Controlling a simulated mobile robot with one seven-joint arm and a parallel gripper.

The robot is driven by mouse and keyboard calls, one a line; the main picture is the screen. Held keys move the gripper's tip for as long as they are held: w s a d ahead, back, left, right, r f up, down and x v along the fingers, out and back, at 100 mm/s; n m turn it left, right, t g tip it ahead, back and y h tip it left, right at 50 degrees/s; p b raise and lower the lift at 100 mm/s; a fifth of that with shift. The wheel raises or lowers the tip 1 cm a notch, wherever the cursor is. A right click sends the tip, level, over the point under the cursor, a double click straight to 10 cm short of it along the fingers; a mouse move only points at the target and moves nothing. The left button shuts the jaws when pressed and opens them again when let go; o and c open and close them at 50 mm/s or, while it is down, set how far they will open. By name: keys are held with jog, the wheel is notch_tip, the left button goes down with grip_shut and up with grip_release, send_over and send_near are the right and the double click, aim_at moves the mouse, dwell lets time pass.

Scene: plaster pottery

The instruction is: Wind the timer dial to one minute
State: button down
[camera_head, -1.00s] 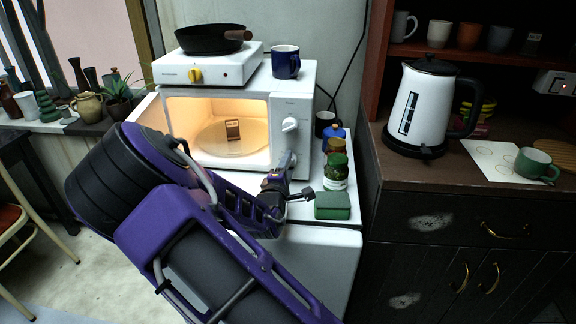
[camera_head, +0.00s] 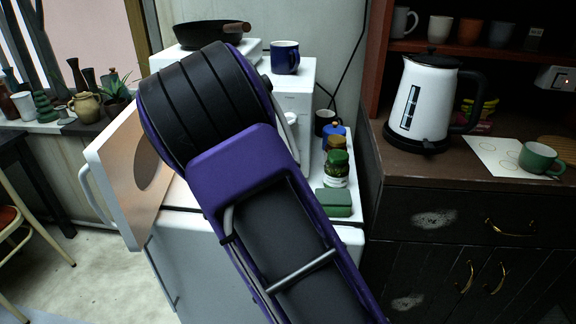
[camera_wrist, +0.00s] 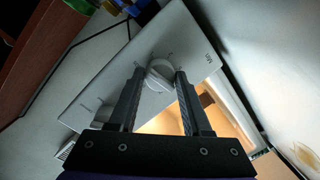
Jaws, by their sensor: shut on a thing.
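The white microwave (camera_head: 299,101) stands on a white cabinet, largely hidden behind my arm in the head view. Its front panel (camera_wrist: 105,92) fills the middle of the wrist view. The round white timer dial (camera_wrist: 160,73) sits on this panel. My gripper (camera_wrist: 159,76) has one dark finger on each side of the dial and is shut on it. The dial's pointer setting is too small to read. The microwave door (camera_head: 118,185) stands open to the left. Its lit inside shows in the wrist view (camera_wrist: 224,122). The head view hides my gripper behind my arm.
A hot plate with a black pan (camera_head: 203,34) and a blue mug (camera_head: 285,57) stand on the microwave. Jars (camera_head: 337,168) and a green block (camera_head: 334,202) sit close on its right. A white kettle (camera_head: 422,105) stands on the dark counter.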

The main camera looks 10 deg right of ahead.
jog(key=m, duration=0.5)
jog(key=shift+t+y, duration=0.3)
jog(key=shift+y, duration=0.1)
dwell(0.3)
jog(key=shift+c, duration=1.8)
grip_release()
jog(key=shift+s, duration=0.1)
